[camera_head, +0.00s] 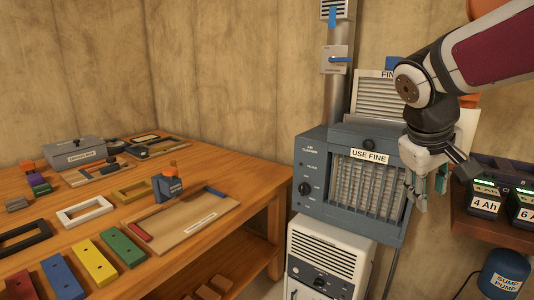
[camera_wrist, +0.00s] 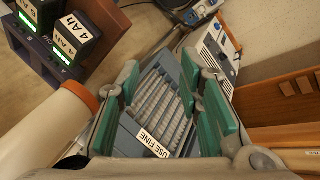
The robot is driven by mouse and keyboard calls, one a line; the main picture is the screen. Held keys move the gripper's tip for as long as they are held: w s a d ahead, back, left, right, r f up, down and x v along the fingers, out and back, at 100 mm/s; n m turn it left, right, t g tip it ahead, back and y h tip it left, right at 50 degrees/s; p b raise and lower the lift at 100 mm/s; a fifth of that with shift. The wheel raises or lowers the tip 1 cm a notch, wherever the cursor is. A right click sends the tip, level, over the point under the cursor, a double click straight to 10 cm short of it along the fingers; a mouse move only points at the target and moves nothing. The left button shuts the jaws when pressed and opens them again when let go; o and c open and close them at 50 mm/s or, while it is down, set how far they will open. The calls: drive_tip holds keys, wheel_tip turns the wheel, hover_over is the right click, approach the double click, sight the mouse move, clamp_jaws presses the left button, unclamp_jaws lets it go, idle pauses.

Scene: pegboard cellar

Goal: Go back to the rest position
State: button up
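My gripper (camera_head: 428,192) hangs from my arm at the right of the head view, in front of the right edge of the blue-grey air cleaner (camera_head: 318,208). In the wrist view my gripper (camera_wrist: 160,75) has its two green-padded fingers spread apart. Nothing is held between them. The air cleaner's grille (camera_wrist: 158,108) and its "USE FINE" label (camera_wrist: 153,144) show in the gap beyond the fingers. In the head view my gripper and wrist cover part of the air cleaner's right side.
A wooden bench (camera_head: 225,170) with coloured blocks, frames and a tray (camera_head: 165,235) fills the left. A white unit (camera_head: 328,262) stands below the air cleaner. Labelled batteries (camera_head: 484,198) sit on a shelf at right, with a blue sump pump (camera_head: 503,272) below.

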drive_tip(key=s+a+f+m+g+y, duration=0.1)
drive_tip(key=s+a+f+y, duration=0.2)
drive_tip(key=s, duration=0.7)
drive_tip(key=s+a+f+m+g, duration=0.15)
drive_tip(key=s+a, duration=0.25)
drive_tip(key=s, duration=0.6)
drive_tip(key=s+a+f+g+y, duration=0.15)
drive_tip(key=s+a+f, duration=0.25)
drive_tip(key=s, duration=0.6)
wheel_tip(320, 180, up, 25)
drive_tip(key=t+p, duration=0.4)
drive_tip(key=p, duration=1.8)
drive_tip(key=shift+t, duration=0.3)
